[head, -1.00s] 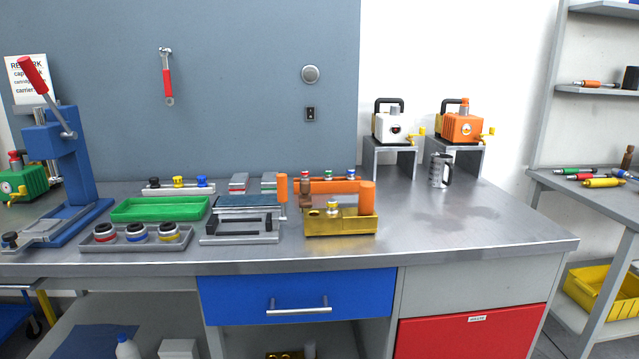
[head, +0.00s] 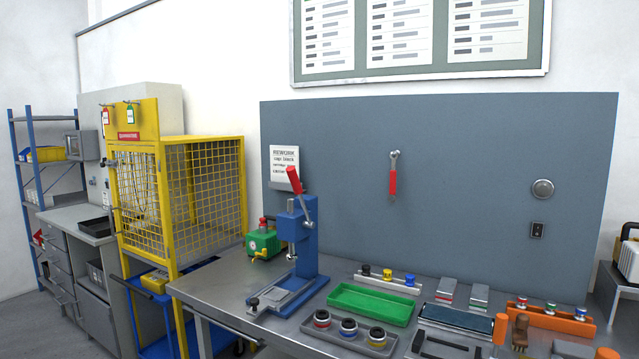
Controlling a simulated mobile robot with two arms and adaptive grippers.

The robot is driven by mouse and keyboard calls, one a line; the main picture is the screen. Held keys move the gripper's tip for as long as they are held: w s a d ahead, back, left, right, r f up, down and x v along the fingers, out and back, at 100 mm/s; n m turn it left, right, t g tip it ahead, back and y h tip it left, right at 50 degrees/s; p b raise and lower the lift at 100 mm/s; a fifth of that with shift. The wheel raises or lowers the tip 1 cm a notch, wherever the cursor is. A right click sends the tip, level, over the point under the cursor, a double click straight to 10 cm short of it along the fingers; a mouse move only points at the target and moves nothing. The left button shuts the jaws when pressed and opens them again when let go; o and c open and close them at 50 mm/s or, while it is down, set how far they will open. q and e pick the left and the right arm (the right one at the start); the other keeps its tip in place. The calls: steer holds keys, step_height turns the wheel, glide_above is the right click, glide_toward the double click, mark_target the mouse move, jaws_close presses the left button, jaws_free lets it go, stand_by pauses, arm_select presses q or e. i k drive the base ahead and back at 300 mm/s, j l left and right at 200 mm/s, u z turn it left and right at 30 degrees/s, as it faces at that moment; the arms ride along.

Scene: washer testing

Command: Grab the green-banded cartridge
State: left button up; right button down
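No cartridge with a clearly visible green band can be made out. A small green-topped piece (head: 550,308) stands in the orange rack (head: 541,321) on the bench at the lower right, between a red-topped piece (head: 521,302) and a blue-topped piece (head: 580,313). The pieces are too small to tell whether they are cartridges. A grey block with a green mark (head: 479,295) lies left of the rack, beside a red-marked one (head: 447,290). Neither of my grippers is in view.
The steel bench (head: 215,288) also carries a blue lever press (head: 298,240), green pump (head: 264,242), green tray (head: 370,304) and a grey tray (head: 338,338) with ringed caps. A yellow mesh cage (head: 205,195) stands left. Bare bench lies left of the press.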

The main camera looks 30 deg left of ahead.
mark_target(550, 306)
steer(key=i+j+u, duration=0.15)
steer(key=j+u, duration=0.2)
steer(key=i+j+u, duration=0.45)
steer(key=j+u, duration=0.2)
steer(key=z, duration=1.7)
